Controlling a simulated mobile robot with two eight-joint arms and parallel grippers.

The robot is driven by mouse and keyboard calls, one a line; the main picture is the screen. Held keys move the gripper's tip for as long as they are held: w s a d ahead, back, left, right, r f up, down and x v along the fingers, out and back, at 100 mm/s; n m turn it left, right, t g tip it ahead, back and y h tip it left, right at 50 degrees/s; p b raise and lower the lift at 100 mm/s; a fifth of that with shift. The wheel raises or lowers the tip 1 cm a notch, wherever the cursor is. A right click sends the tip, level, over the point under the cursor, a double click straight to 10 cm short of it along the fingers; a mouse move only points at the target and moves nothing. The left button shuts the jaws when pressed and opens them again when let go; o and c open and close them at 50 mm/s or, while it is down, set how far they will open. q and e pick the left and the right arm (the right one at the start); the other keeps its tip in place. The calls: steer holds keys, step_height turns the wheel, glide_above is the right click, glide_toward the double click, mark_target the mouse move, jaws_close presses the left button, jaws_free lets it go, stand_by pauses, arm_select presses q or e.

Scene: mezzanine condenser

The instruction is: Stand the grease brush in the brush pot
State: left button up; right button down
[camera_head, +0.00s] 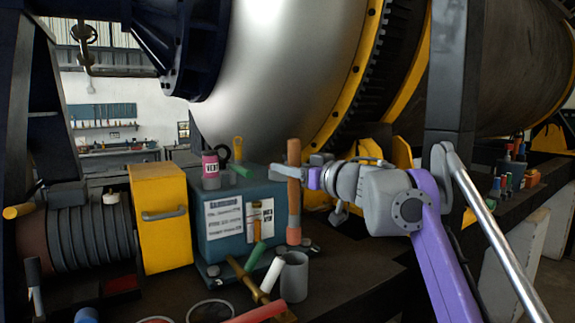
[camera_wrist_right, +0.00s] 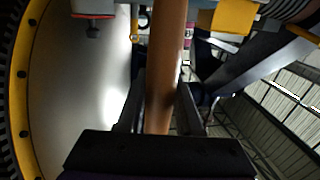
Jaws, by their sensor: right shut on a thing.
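The grease brush (camera_head: 294,208) has a brown handle and a pinkish lower end. It hangs nearly upright in my right gripper (camera_head: 295,176), which is shut around the upper part of its handle. The brown handle also runs between the dark fingers in the right wrist view (camera_wrist_right: 165,70). The brush pot (camera_head: 294,279), a grey open cylinder, stands on the dark bench below. The brush's lower end shows above the pot's rim, seemingly apart from it; the depth between them is hard to tell. My left gripper is not in view.
A teal box (camera_head: 219,221) with white labels stands just left of the brush, with a pink-and-black can (camera_head: 211,170) on top. A green-and-white stick (camera_head: 271,273) and a brass bar (camera_head: 247,279) lie close left of the pot. A yellow box (camera_head: 161,217) stands further left.

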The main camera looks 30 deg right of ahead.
arm_select(q)
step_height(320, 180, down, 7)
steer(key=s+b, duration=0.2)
steer(key=b, duration=0.3)
arm_select(e)
step_height(320, 180, down, 10)
steer(key=shift+r, duration=0.15)
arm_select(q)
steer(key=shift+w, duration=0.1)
arm_select(e)
steer(key=shift+c, duration=2.4)
jaws_free()
arm_select(q)
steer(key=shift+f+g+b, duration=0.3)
steer(key=shift+b, duration=0.2)
arm_select(e)
glide_toward(297, 213)
steer(key=shift+x, duration=1.1)
steer(key=shift+d, duration=0.1)
